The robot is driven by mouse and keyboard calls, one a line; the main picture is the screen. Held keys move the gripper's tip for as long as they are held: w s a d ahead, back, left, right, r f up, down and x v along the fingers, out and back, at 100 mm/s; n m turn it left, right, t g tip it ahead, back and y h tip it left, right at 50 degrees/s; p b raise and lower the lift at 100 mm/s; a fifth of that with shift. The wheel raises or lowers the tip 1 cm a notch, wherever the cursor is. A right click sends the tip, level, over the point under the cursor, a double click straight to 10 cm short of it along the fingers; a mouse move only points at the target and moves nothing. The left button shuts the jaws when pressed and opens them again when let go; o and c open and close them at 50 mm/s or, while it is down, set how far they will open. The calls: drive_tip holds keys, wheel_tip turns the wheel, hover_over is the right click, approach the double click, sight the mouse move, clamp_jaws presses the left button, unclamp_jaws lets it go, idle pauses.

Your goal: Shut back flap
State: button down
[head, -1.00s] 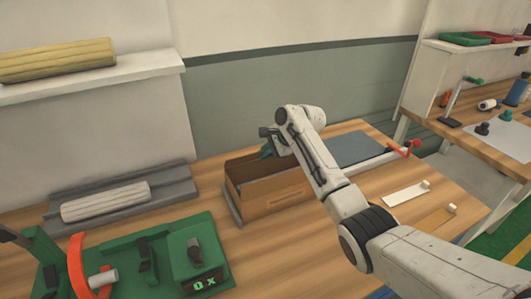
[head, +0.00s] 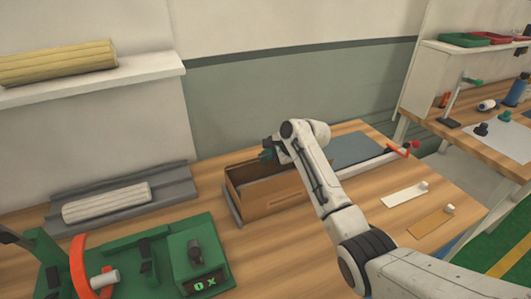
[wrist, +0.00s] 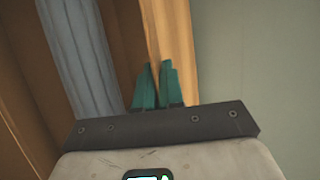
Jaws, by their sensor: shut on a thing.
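The cardboard box (head: 268,203) stands open-topped on the wooden bench in the head view, with a dark interior. My gripper (head: 268,154) is at the box's far side, towards its right end. In the wrist view my teal fingers (wrist: 158,86) are closed on the edge of an upright tan panel, which appears to be the back flap (wrist: 180,40). A grey-blue roll or strip (wrist: 82,55) shows inside the box beside it. My arm partly hides the box's right end in the head view.
A grey tray (head: 62,222) with a white ribbed roll (head: 107,203) lies left of the box. A blue-grey plate (head: 355,150) and red-handled clamp (head: 408,148) are to the right. A wall stands close behind.

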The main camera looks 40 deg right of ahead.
drive_tip(key=shift+s+f+t, duration=0.2)
drive_tip(key=shift+t, duration=0.4)
drive_tip(key=c, duration=1.3)
unclamp_jaws()
drive_tip(key=shift+c, duration=0.2)
drive_tip(key=v, duration=1)
drive_tip(key=shift+s+r, duration=0.25)
drive_tip(key=shift+r, duration=0.05)
drive_tip(key=shift+a, duration=0.1)
